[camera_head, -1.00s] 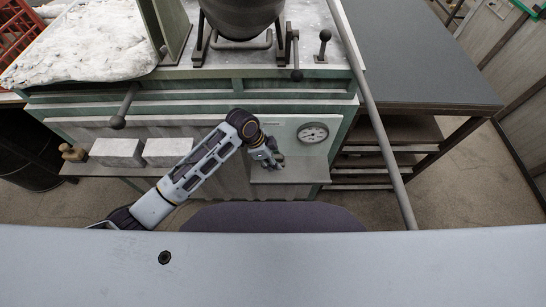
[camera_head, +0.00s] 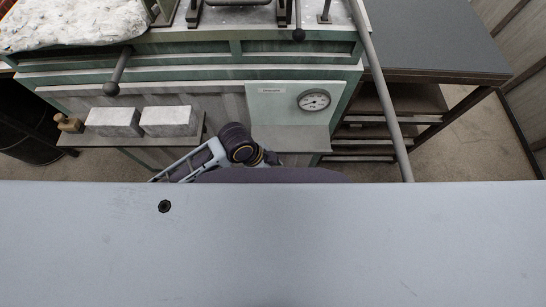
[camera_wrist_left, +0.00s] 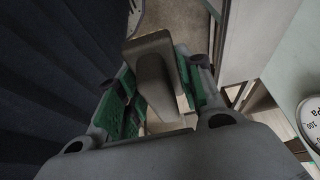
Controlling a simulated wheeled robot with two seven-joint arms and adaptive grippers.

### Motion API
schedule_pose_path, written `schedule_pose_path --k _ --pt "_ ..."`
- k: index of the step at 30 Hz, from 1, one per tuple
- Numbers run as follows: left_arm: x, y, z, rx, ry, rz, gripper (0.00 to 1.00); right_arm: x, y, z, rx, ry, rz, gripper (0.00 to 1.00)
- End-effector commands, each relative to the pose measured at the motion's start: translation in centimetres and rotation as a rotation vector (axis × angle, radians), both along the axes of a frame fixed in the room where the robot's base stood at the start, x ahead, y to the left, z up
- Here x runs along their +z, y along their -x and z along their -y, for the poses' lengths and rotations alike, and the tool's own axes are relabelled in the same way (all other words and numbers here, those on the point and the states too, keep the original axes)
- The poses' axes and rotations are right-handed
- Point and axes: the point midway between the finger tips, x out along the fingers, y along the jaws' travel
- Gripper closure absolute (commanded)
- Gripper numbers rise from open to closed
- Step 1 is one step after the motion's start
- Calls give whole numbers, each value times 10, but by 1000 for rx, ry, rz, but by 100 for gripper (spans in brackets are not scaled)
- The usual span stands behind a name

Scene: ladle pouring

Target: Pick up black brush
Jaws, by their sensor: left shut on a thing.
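The thing in my left gripper (camera_wrist_left: 160,62) is a dark grey-brown block with a flat face (camera_wrist_left: 150,72), seen in the left wrist view. It looks like the black brush, but I see no bristles. The green-padded fingers are shut on it from both sides. In the head view my left arm reaches in at lower middle, just left of the small shelf (camera_head: 290,138) under the gauge. There the gripper is mostly hidden behind the pale panel and dark purple shape in front. My right gripper is not in view.
Two pale bricks (camera_head: 168,121) and a small brown wooden object (camera_head: 68,123) sit on a left shelf. A round gauge (camera_head: 313,100) is on the green cabinet. A long grey bar (camera_head: 382,95) slants down at right, beside a dark-topped table (camera_head: 430,40). The shelf under the gauge looks clear.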

Motion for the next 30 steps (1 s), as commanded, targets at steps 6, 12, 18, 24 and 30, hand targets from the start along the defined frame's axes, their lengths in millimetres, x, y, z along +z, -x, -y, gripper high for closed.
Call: schedule_pose_path --k 6,12,18,24,30 --pt "0 16 0 -1 1 0 93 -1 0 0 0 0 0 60" --pt "0 19 0 0 0 0 93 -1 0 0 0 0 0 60" --pt "0 19 0 0 1 0 93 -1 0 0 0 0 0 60" --pt "0 19 0 0 1 0 71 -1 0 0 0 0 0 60" --pt "0 19 0 2 1 0 82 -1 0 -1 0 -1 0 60"
